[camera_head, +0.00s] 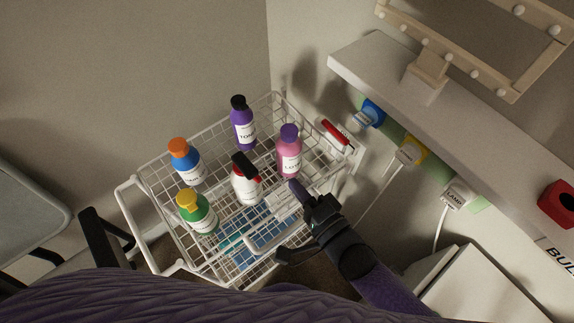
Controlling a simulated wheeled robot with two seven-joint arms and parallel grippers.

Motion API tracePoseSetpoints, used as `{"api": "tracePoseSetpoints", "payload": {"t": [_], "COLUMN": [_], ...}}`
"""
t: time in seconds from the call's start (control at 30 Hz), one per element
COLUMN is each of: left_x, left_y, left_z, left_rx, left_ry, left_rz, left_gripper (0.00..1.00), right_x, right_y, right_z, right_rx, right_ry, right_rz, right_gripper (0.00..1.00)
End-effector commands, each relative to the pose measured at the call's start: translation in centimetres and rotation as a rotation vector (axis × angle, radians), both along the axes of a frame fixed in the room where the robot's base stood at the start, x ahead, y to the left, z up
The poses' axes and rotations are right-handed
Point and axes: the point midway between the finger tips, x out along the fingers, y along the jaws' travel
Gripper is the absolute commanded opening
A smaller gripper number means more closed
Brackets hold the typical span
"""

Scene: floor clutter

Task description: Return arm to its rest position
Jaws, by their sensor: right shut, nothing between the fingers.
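My right arm (383,287) comes in from the bottom right in the head view, with a purple sleeve-like link. My right gripper (300,192) is dark, shut and empty. Its tip is over the near right part of a white wire basket (152,222), by the pink bottle with a purple cap (289,158). I cannot tell if it touches the basket. My left gripper is out of view.
The basket holds several bottles, among them a purple one (243,130), a blue one (186,165), a green one (200,215) and a red-and-white one (246,186). A pale shelf (450,120) with plugs below, one blue (372,112), is at right. A white box (480,290) stands below.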

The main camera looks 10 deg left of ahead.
Motion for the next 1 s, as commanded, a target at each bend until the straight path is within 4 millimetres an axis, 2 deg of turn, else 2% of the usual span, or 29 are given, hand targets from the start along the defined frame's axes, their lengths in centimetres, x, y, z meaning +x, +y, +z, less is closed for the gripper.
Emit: {"api": "tracePoseSetpoints", "payload": {"t": [0.2, 0.4, 0.47, 0.57, 0.67, 0.8, 1.0], "left_x": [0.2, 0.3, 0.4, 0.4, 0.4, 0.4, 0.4], "left_y": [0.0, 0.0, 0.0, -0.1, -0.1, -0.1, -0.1], "left_z": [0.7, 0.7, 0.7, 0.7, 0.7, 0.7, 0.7], "left_rx": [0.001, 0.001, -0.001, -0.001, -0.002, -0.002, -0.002], "left_ry": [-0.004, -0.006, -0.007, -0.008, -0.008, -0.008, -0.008], "left_rz": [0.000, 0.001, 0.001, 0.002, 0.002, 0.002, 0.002], "left_gripper": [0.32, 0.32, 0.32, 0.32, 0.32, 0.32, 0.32], "right_x": [-2.6, -3.1, -2.8, -2.2, -2.1, -3.7, -7.4], "right_y": [-2.1, -2.4, -2.3, -2.3, -4.2, -7.7, -12.2], "right_z": [0.1, 0.0, 0.0, 0.0, -0.2, -0.3, 0.3], "right_rx": [-0.001, -0.008, -0.060, -0.309, -0.673, -1.048, -1.373], "right_ry": [0.001, -0.002, -0.007, -0.017, 0.001, 0.061, 0.163], "right_rz": [0.000, -0.004, -0.019, -0.068, -0.070, 0.024, 0.225], "right_gripper": [0.00, 0.00, 0.00, 0.00, 0.00, 0.00, 0.00]}}
